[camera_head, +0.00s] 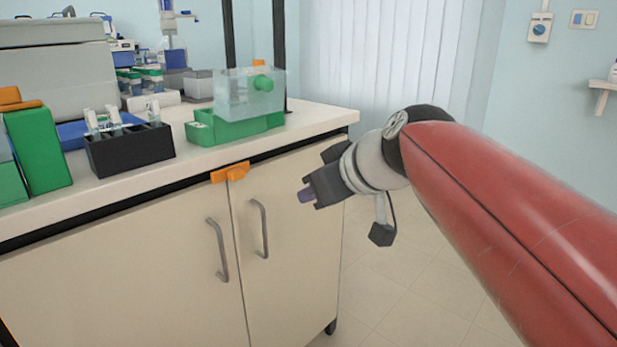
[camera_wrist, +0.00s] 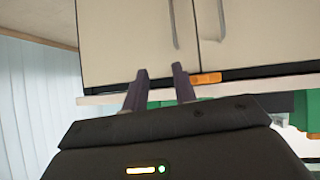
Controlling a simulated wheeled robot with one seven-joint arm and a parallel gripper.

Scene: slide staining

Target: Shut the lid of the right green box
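The right green box (camera_head: 236,130) sits near the right end of the counter, with a low green base. Green parts show past the counter edge there, partly hidden by the gripper body.
A black rack (camera_head: 130,150) with slides stands left of the box, and another green box (camera_head: 38,150) is at the far left. An orange clip (camera_head: 231,172) sits at the counter's front edge. Cabinet handles (camera_head: 260,228) stick out below. The floor at right is clear.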

